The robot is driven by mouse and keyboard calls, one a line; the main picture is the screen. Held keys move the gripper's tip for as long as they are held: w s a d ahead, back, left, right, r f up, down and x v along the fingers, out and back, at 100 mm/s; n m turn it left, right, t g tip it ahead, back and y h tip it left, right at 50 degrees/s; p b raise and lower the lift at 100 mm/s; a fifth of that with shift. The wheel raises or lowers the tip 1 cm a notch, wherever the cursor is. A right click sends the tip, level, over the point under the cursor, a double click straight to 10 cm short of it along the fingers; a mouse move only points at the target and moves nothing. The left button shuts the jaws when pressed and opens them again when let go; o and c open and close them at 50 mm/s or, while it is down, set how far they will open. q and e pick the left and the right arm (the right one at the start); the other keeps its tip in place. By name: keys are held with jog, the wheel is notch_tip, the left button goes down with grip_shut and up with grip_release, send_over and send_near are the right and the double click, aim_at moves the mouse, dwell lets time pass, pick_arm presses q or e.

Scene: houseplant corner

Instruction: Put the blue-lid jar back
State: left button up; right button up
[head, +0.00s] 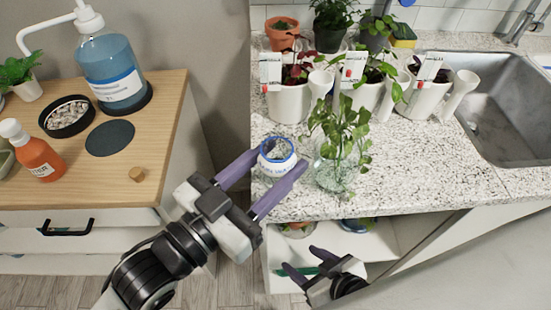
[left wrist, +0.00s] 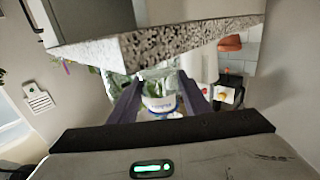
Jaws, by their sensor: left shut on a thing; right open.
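The jar (head: 277,165) has a blue ring around its top and a white label with blue marks. It is between the purple fingers of my left gripper (head: 281,158), which is shut on it. In the head view it appears over the front left corner of the speckled counter (head: 400,165); I cannot tell whether it touches the counter. The jar also shows between the fingers in the left wrist view (left wrist: 160,104). My right gripper (head: 299,258) is open and empty, lower down in front of the open shelf (head: 350,244) under the counter.
A glass vase with a leafy plant (head: 338,172) stands close right of the jar. White pots (head: 288,103) with labels stand behind, left of the sink (head: 505,110). The wooden cabinet (head: 165,120) at left holds a pump bottle (head: 110,70), a pebble bowl (head: 68,116) and a dark round mat (head: 110,138).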

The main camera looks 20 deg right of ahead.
pick_arm(q)
jog(key=o, duration=0.9)
jog(key=shift+r, duration=0.1)
jog(key=shift+r, duration=0.2)
jog(key=v, duration=1.2)
jog(key=shift+b, duration=0.3)
jog(key=w+a+f+n+t+y, duration=0.1)
jog(key=w+a+f+n+y, duration=0.15)
jog(key=f, duration=0.45)
jog(key=w+a+f+n+t+y, duration=0.1)
jog(key=a+f+n+y, duration=0.25)
jog(key=f, duration=0.45)
jog(key=w+a+f+n+y, duration=0.2)
jog(key=a+f+y, duration=0.2)
jog(key=f, duration=0.3)
jog(key=s+a+f+n+g+y, duration=0.1)
jog(key=s+a+f, duration=0.2)
jog(key=f, duration=0.2)
jog(key=s+a+f+n+g+y, duration=0.1)
jog(key=s+a+f+y, duration=0.1)
jog(key=s+f, duration=0.2)
notch_tip(320, 180, down, 2)
jog(key=shift+a+f, duration=0.1)
jog(key=shift+a, duration=0.3)
